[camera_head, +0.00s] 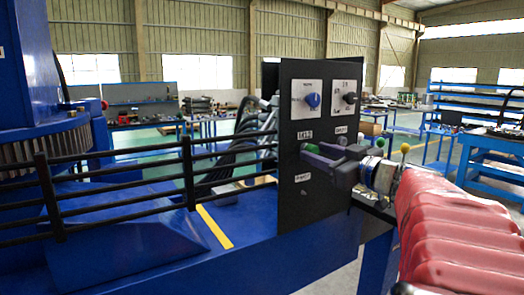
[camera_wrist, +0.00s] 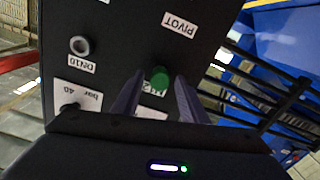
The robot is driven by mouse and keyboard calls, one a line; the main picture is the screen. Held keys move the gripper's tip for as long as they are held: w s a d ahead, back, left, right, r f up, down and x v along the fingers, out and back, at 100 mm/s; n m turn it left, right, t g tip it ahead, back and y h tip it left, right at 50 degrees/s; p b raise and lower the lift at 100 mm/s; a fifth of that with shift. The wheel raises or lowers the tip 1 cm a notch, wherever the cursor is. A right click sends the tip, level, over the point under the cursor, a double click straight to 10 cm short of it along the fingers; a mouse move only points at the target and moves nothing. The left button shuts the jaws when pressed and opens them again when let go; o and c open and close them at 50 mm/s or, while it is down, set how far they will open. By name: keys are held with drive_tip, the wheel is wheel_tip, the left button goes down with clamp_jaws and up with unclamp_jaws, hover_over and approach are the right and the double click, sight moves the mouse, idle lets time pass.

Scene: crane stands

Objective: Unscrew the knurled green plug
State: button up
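In the wrist view my gripper (camera_wrist: 158,80) has one finger on each side of the plug, with dark gaps visible between. The fingers are open and do not appear to touch it. The label below the plug is partly hidden by my fingers.
A grey round fitting (camera_wrist: 80,46) labelled DN10 sits beside the plug. A black railing (camera_head: 120,200) runs left of the panel above a blue base. Workbenches stand farther back.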

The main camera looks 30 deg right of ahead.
drive_tip(key=shift+m, duration=2.5)
drive_tip(key=shift+m, duration=2.6)
drive_tip(key=shift+m, duration=2.6)
